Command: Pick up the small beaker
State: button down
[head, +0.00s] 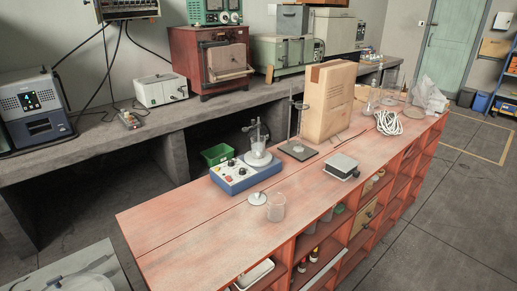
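A small clear glass beaker (276,208) stands upright near the front edge of the reddish wooden bench (190,226). A small white round disc (257,198) lies just to its left. Another clear glass vessel (257,143) stands on the blue stirrer unit (246,175) behind it. More clear glassware (388,80) stands at the far end of the bench, too small to tell apart. My gripper is not in view.
A black-and-white flat device (342,167) lies right of the beaker, with a clamp stand (297,150) and large cardboard box (328,100) behind. A coiled white cable (388,122) lies farther back. The bench's near left surface is clear. Open shelves (350,225) run below its front.

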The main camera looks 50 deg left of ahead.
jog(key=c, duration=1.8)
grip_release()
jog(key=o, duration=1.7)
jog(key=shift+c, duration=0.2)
